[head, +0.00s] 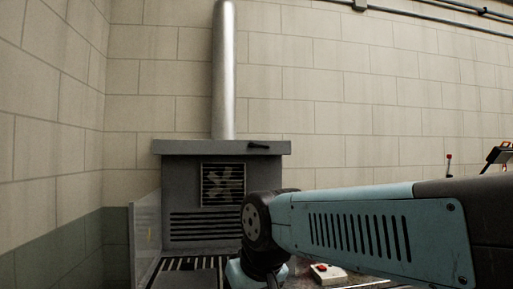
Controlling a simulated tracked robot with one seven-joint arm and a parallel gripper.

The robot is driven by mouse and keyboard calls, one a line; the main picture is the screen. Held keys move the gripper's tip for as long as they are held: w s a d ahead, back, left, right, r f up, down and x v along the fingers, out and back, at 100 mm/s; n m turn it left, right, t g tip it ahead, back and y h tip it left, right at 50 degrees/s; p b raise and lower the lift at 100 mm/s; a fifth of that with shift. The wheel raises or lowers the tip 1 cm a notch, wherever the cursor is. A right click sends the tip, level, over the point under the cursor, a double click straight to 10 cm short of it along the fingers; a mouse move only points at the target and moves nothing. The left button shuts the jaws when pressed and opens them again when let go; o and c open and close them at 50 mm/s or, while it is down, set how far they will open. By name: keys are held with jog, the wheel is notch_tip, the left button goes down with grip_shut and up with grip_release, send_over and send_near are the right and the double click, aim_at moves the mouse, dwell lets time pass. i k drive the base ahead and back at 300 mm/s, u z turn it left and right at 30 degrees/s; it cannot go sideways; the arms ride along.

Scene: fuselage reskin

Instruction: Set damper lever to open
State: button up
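A small dark lever (259,146), which looks like the damper lever, is on the right part of the grey hood's top ledge (200,147). It lies close to horizontal; I cannot tell which setting that is. A silver duct pipe (224,70) rises from the hood to its left. My teal arm crosses from the right edge to below the hood, with its joint in front of the cabinet's lower right. My gripper is not visible; the arm runs out at the bottom of the head view, below the lever.
The grey cabinet has a fan grille (223,184) and vent slots. A clear side panel (146,228) stands at its left. A small box with a red button (326,273) sits low beside my arm. A red-tipped stick (448,165) stands at right. The wall around the pipe is clear.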

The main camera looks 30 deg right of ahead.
aim_at(251, 143)
jog(key=z, duration=0.45)
jog(key=i, duration=1.2)
jog(key=z, duration=0.65)
jog(key=k, duration=0.9)
jog(key=z, duration=0.2)
jog(key=i, duration=0.95)
jog(key=u, duration=0.1)
